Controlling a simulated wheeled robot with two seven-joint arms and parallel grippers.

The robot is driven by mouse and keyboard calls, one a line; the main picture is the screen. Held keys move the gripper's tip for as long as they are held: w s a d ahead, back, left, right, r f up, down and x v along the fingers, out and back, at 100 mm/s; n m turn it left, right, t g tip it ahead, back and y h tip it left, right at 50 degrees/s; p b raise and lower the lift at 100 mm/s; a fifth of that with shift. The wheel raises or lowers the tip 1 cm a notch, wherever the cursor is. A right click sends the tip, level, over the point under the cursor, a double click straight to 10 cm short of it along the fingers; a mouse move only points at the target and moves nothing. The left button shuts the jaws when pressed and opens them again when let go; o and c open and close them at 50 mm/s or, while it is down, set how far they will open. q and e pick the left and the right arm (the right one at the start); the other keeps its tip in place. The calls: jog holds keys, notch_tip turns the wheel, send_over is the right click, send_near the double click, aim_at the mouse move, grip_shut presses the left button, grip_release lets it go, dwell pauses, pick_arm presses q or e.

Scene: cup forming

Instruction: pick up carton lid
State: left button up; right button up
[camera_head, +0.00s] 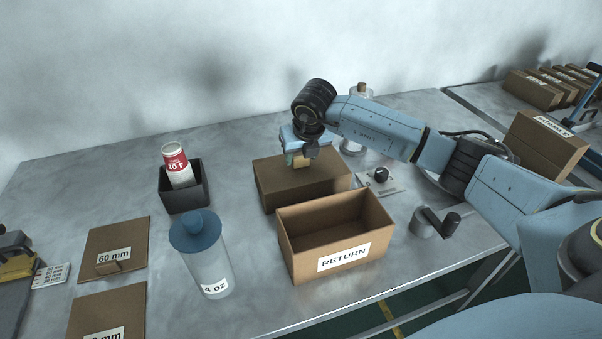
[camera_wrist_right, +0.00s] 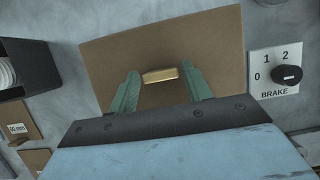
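The carton lid (camera_head: 326,170) is a flat brown panel on top of a closed carton (camera_head: 300,196) behind the RETURN box. In the right wrist view the lid (camera_wrist_right: 216,50) fills the middle, with a small brass-coloured handle (camera_wrist_right: 160,76) at its centre. My right gripper (camera_head: 299,163) points down over the lid. In the wrist view its two green fingers (camera_wrist_right: 163,88) are apart, one on each side of the handle, with a gap visible on both sides. My left gripper is not in view.
The open RETURN box (camera_head: 343,257) stands directly in front. A dark bin (camera_head: 186,196) with a red-and-white cup (camera_head: 177,166) and a blue-capped container (camera_head: 208,262) stand left. A brake knob panel (camera_head: 379,181) and a crank (camera_head: 436,222) are right. A glass bottle (camera_head: 353,145) stands behind.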

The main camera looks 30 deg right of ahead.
aim_at(302, 168)
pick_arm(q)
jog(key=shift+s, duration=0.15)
pick_arm(e)
jog(key=c, duration=0.9)
jog(key=shift+r, duration=0.15)
jog(key=shift+c, duration=0.3)
notch_tip(302, 168, up, 8)
jog(key=shift+r+p, duration=0.25)
jog(key=shift+p, duration=0.15)
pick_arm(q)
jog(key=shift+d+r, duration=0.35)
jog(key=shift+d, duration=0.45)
pick_arm(e)
jog(key=shift+r, duration=0.65)
